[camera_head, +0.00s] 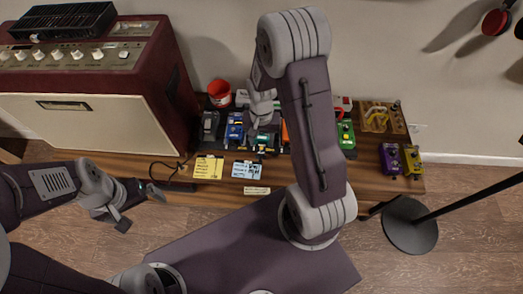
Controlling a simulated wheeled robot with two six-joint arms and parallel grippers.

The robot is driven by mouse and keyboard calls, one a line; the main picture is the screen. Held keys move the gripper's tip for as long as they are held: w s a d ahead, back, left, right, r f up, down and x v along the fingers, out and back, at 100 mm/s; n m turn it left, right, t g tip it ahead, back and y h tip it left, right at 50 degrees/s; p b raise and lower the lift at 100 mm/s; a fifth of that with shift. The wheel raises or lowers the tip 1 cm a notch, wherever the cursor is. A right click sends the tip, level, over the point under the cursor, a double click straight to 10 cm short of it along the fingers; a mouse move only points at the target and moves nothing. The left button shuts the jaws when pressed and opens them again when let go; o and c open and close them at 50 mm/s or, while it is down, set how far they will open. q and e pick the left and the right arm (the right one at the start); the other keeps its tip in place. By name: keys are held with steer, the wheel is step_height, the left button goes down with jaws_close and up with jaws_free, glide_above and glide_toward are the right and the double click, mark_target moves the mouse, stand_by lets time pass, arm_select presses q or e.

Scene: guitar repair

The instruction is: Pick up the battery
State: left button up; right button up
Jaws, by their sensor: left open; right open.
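I cannot make out a battery; it may be too small or hidden behind my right arm. My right gripper (260,122) hangs over the row of effect pedals on the wooden bench, near the blue pedal (234,131). It is open, with its fingers pointing down, and I see nothing held in it. My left gripper (140,208) is open and empty, out in front of the bench's left part, with its fingers spread apart.
A red and cream amplifier (90,110) fills the bench's left side. A red cup (220,93), yellow note (208,167), blue note (247,170), green pedal (346,134) and purple pedal (390,157) are on the wooden bench (300,175). A black stand (410,228) is at right.

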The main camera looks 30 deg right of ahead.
mark_target(261, 148)
step_height(261, 148, down, 5)
steer(key=shift+w+r+b, duration=0.1)
steer(key=shift+b, duration=0.65)
steer(key=shift+r, duration=0.1)
steer(key=shift+c, duration=0.2)
jaws_close()
steer(key=shift+r+p, duration=0.3)
steer(key=shift+r, duration=0.2)
step_height(261, 148, up, 3)
steer(key=shift+r+p, duration=0.1)
steer(key=shift+p, duration=0.6)
steer(key=s+d+r+p, duration=0.2)
steer(key=s+d+r, duration=0.4)
steer(key=s+d, duration=0.2)
steer(key=shift+s+d+r+p, duration=0.2)
steer(key=shift+r+p, duration=0.1)
steer(key=shift+r, duration=0.1)
